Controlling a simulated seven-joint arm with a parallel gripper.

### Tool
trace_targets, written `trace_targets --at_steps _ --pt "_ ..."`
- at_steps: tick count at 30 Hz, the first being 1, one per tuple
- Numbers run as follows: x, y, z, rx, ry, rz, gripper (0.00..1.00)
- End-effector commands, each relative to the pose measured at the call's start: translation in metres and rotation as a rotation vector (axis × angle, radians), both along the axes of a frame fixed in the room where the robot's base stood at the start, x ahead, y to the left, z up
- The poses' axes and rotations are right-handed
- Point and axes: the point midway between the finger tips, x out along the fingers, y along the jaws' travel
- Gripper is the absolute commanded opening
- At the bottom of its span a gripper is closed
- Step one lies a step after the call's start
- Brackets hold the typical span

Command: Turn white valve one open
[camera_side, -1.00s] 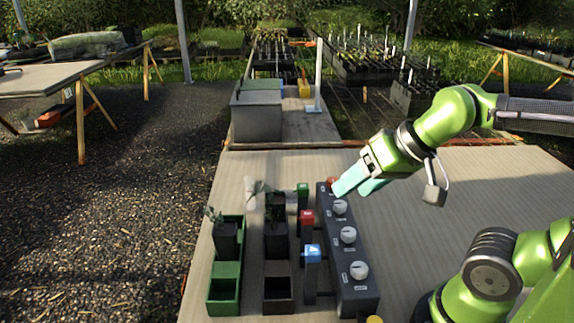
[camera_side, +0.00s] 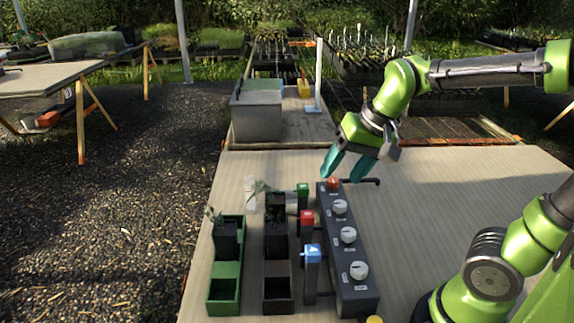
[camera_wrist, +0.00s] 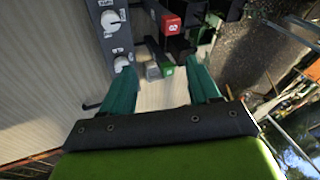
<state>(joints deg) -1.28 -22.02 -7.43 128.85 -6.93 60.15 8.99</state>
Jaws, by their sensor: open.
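A long dark control box carries a row of three white valve knobs: the far one (camera_side: 340,206), the middle one (camera_side: 348,235) and the near one (camera_side: 358,270). Small labels beside them are too small to read, so I cannot tell which is number one. An orange-red knob (camera_side: 333,183) sits at the box's far end. My gripper (camera_side: 340,175) is open and empty, its teal fingers pointing down over the box's far end, apart from the white knobs. In the wrist view, my gripper (camera_wrist: 160,68) has spread fingers, with white knobs (camera_wrist: 112,20) up and left of them.
Left of the box stand posts with blue (camera_side: 312,253), red (camera_side: 307,217) and green (camera_side: 303,188) heads. Further left are a black planter (camera_side: 278,290) and a green planter (camera_side: 224,290) with pots. A grey bin (camera_side: 256,120) stands behind.

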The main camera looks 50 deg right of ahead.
Motion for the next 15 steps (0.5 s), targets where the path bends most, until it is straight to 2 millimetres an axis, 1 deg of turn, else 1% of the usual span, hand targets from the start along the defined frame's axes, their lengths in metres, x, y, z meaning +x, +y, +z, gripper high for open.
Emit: trace_targets --at_steps 1,3,5,6,9,12,14,15 --pt "0.015 -0.013 -0.002 0.02 0.075 -0.099 0.61" --pt "0.03 -0.033 -0.003 0.042 0.172 -0.266 0.61" --pt "0.041 -0.05 -0.004 0.051 0.248 -0.422 0.61" --pt "0.048 -0.061 -0.004 0.054 0.294 -0.532 0.61" --pt "0.058 -0.084 0.0 0.058 0.377 -0.803 0.61" --pt "0.058 -0.094 0.011 0.074 0.405 -0.993 0.61" --pt "0.057 -0.094 0.017 0.088 0.412 -1.063 0.61" --pt "0.055 -0.093 0.016 0.094 0.422 -1.093 0.61"
